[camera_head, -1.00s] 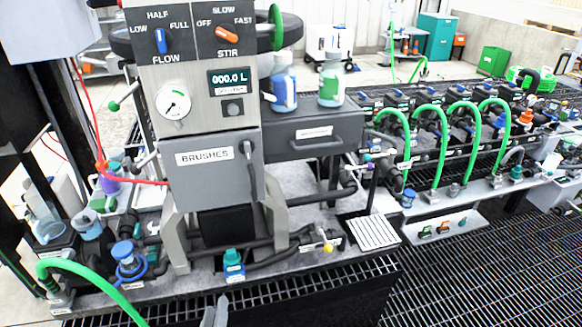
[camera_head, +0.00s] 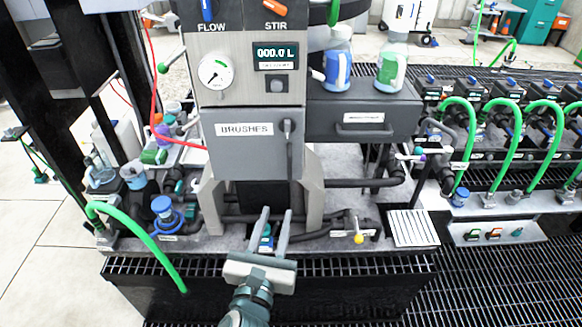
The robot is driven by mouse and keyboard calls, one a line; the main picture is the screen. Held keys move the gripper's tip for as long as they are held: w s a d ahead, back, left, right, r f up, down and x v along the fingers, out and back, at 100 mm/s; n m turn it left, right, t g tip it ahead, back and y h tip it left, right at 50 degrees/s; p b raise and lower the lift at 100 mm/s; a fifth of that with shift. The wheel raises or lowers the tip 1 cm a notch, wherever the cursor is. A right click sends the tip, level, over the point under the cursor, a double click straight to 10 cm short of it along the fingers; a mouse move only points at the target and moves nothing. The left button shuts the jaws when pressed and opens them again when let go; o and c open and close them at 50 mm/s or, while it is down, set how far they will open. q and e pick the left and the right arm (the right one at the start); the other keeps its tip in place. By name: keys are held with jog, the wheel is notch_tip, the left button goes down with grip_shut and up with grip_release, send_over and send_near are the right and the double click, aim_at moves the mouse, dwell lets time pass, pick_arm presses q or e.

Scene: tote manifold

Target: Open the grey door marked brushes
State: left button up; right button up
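The grey door marked BRUSHES (camera_head: 232,155) is on the front of the steel panel unit, below the gauge and display. It looks shut. A dark upright handle (camera_head: 289,150) is near its right edge. My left gripper (camera_head: 277,212) is below the door, in front of the bench's front edge, with its fingers pointing up and away. The fingers are apart with no object held between them, and they do not touch the door or handle. They partly hide a small teal-capped bottle behind them. My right gripper is not in view.
A dark drawer (camera_head: 345,118) with two bottles on top is just right of the door. A green hose (camera_head: 140,232) arches at the front left. Black pipes and a yellow-knobbed valve (camera_head: 358,238) lie low on the bench. Space directly before the door looks clear.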

aim_at(289, 170)
pick_arm(q)
jog(key=w+d+p, duration=0.1)
jog(key=w, duration=0.4)
jog(key=w+d+p, duration=0.1)
jog(key=w, duration=0.5)
jog(key=w+d+p, duration=0.1)
jog(key=w, duration=0.4)
jog(key=shift+w+d, duration=0.15)
jog(key=shift+w, duration=0.25)
jog(key=shift+c, duration=0.3)
grip_shut()
